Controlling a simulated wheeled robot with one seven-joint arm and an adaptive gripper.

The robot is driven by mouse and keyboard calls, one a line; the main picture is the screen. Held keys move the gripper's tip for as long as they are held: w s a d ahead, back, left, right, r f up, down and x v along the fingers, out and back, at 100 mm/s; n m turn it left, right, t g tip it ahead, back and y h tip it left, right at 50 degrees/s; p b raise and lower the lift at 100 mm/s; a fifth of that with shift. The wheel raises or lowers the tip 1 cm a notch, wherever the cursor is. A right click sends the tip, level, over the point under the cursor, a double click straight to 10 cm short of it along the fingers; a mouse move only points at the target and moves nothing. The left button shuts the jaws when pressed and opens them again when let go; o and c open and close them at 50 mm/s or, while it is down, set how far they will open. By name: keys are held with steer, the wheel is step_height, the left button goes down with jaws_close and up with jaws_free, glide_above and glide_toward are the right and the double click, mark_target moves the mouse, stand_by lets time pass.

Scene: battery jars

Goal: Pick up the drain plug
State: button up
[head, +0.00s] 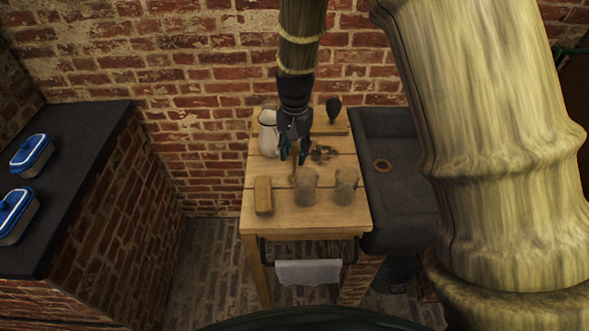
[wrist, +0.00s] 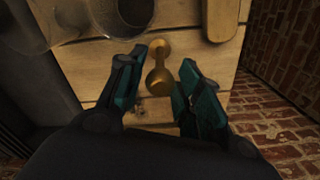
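The drain plug appears to be the brass piece (wrist: 159,72) with a round end and a narrow neck, in the middle of the wrist view over the wooden table. My gripper (wrist: 163,62) is open around it, one teal-padded finger on each side, with visible gaps. I cannot tell its exact height above the table. In the head view my gripper (head: 293,155) points down over the table, and a small brownish upright shape (head: 294,172) shows just below its fingers, partly hidden.
On the wooden table (head: 280,221) are two glass jars (head: 306,187) (head: 346,186), a wooden block (head: 263,195), a white jug (head: 267,135) and a dark bulb-shaped thing (head: 333,108). A dark sink (head: 400,205) with a brass drain ring (head: 382,166) adjoins on the right. Blue-lidded boxes (head: 30,155) stand on the left counter.

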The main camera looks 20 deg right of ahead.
mark_target(295, 164)
steer(key=shift+f+p, duration=0.65)
steer(key=shift+f, duration=2.05)
steer(key=shift+c, duration=0.4)
jaws_close()
